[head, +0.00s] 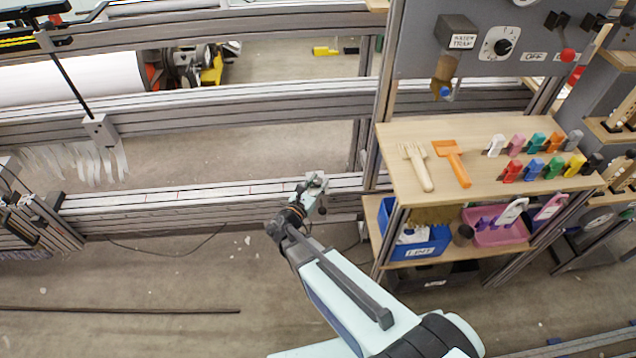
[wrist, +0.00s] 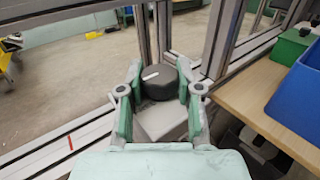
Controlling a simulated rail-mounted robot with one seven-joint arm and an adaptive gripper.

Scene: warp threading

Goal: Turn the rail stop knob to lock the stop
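The rail stop knob (wrist: 158,84) is a round dark grey knob with a white pointer mark on top. It sits on a pale grey stop block (wrist: 160,117) on the rail. In the wrist view, the white mark slants up to the right. My gripper (wrist: 159,72) has its pale green fingers on either side of the knob, very close to its sides. Whether both pads press on it cannot be told. In the head view, my gripper (head: 315,187) is at the right part of the lower rail, and the knob is too small to make out clearly.
The metal rail (head: 180,197) runs left from the stop, with red marks on it. An upright post (wrist: 216,40) stands close behind my right finger. To the right are a wooden shelf (head: 400,160) with tools and a blue bin (head: 435,240).

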